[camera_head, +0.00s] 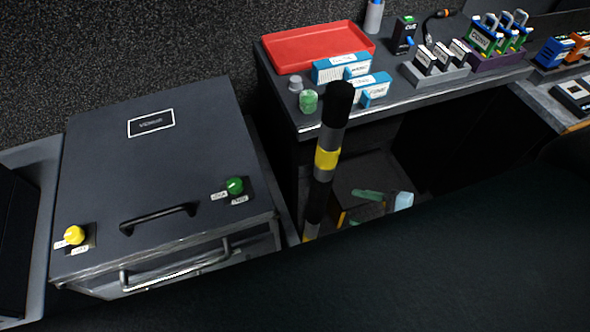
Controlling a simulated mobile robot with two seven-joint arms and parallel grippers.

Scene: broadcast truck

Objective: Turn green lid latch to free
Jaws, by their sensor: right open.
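The green latch knob (234,185) is on the right front of a dark grey case lid (165,170), with small white labels below it. The label text is too small to read. A yellow latch knob (74,235) is at the lid's left front, also with labels. The lid lies flat and looks shut. Nothing touches the green knob. My right gripper is open, but its fingers are hard to make out against the dark surroundings, and it is not at the knob. My left gripper is not in view.
The lid has a black handle (158,218); a metal bar handle (175,272) is on the case front. A black, grey and yellow banded shaft (327,158) rises right of the case. A bench behind holds a red tray (318,46), blue boxes (341,68) and a green-topped cylinder (308,101).

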